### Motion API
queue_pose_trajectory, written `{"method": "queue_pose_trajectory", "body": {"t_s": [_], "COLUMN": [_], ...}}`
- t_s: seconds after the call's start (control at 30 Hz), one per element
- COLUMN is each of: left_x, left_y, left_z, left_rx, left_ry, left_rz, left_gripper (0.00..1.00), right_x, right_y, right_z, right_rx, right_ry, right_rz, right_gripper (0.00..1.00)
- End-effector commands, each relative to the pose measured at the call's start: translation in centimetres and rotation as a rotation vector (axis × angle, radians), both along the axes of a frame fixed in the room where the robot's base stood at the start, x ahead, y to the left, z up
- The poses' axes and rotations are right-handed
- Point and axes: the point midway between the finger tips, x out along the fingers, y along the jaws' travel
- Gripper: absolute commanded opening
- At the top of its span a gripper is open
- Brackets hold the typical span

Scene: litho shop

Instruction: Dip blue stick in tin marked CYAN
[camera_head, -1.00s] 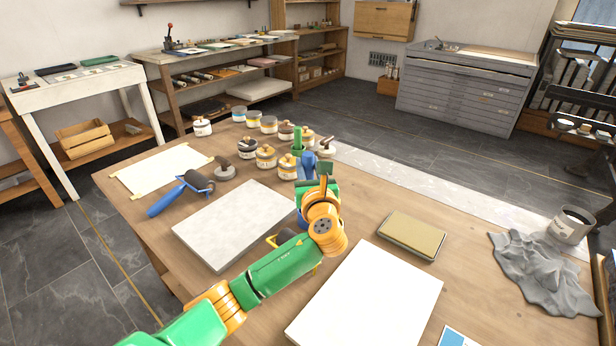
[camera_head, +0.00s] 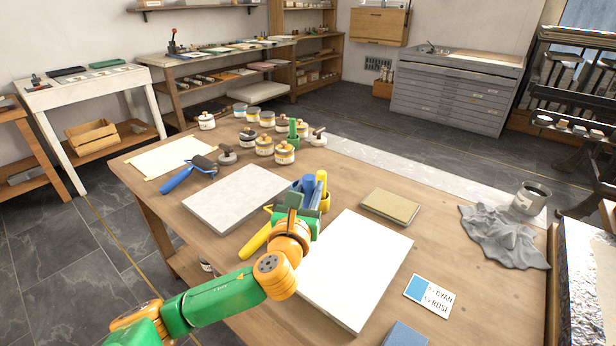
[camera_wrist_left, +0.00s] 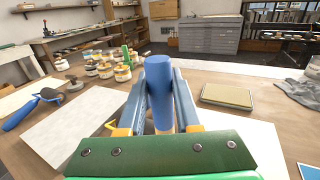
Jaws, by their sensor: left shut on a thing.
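My left gripper (camera_head: 307,188) is shut on the blue stick, held above the table's middle. In the left wrist view the blue stick (camera_wrist_left: 161,82) stands upright between the two blue fingers, its rounded top showing; its lower end is hidden by the gripper. Several small tins stand in a cluster at the back of the table, beyond the gripper, including a front tin (camera_head: 284,154), a neighbouring tin (camera_head: 264,146) and a rear tin with a bluish band (camera_head: 240,110). Their labels are too small to read, so I cannot tell which is CYAN. My right gripper is out of view.
A green upright object (camera_head: 293,130) stands by the tins. A pale slab (camera_head: 237,200), white sheet (camera_head: 355,268), blue-handled roller (camera_head: 190,172) and tan pad (camera_head: 390,206) lie around. A card (camera_head: 429,296) reads CYAN and ROSE. A grey cloth (camera_head: 500,238) lies right.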

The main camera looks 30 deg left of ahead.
Motion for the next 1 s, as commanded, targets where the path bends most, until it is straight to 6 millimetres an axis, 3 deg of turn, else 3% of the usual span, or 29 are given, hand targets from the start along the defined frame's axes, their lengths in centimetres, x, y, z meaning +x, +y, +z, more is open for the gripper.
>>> {"method": "queue_pose_trajectory", "body": {"t_s": [0.2, 1.0], "left_x": [-4.2, -13.5], "left_y": [-3.3, -10.3], "left_z": [-0.5, -0.8], "left_rx": [0.007, -0.006], "left_ry": [0.014, -0.006], "left_rz": [-0.314, -1.02], "left_gripper": [0.0, 0.0], "right_x": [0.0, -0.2], "right_y": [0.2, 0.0], "right_z": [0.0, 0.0], "right_rx": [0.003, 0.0], "right_ry": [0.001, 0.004], "right_rz": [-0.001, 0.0], "right_gripper": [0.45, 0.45]}}
